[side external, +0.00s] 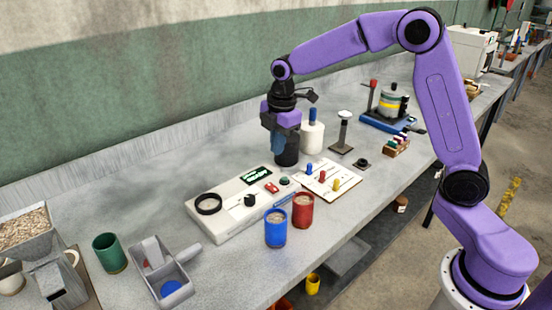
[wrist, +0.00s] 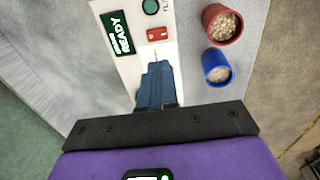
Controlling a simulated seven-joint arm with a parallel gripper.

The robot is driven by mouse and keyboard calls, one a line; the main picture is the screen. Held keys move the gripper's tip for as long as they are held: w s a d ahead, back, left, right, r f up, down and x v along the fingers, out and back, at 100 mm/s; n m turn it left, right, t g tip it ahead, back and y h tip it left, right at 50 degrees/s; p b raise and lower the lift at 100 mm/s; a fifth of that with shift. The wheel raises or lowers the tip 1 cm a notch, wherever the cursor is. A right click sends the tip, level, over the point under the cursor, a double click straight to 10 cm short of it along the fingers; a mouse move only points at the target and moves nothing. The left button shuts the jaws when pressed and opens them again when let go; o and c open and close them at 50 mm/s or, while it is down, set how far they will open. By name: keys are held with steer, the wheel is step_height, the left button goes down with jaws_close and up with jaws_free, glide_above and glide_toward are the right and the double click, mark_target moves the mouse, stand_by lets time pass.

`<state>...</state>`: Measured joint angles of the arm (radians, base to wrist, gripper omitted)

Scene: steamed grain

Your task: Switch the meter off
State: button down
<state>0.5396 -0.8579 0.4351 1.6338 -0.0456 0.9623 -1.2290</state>
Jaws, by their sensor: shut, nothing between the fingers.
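The meter (side external: 228,216) is a long white box on the bench with a black ring and a black knob on top. Its dark green display (side external: 258,177) is lit and reads READY in the wrist view (wrist: 121,35). Beside the display are a red switch (side external: 271,188) and a green button (side external: 284,181). The red switch also shows in the wrist view (wrist: 157,34), with a small white mark on it. My gripper (side external: 277,152), with blue fingers, is shut and empty. It is above the meter, apart from the switch; the wrist view shows its fingertips (wrist: 157,66) below the switch.
Blue (side external: 275,232) and red (side external: 303,213) cups of grain stand close by the meter's front side. Bare bench lies behind the meter.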

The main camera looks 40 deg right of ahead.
mark_target(270, 185)
steer(key=shift+s+r, duration=0.1)
steer(key=shift+r, duration=0.6)
steer(key=shift+w+d+r, duration=0.15)
steer(key=shift+w, duration=0.6)
steer(key=f, duration=0.4)
steer(key=w+f, duration=0.1)
steer(key=f, duration=0.9)
steer(key=shift+w, duration=0.35)
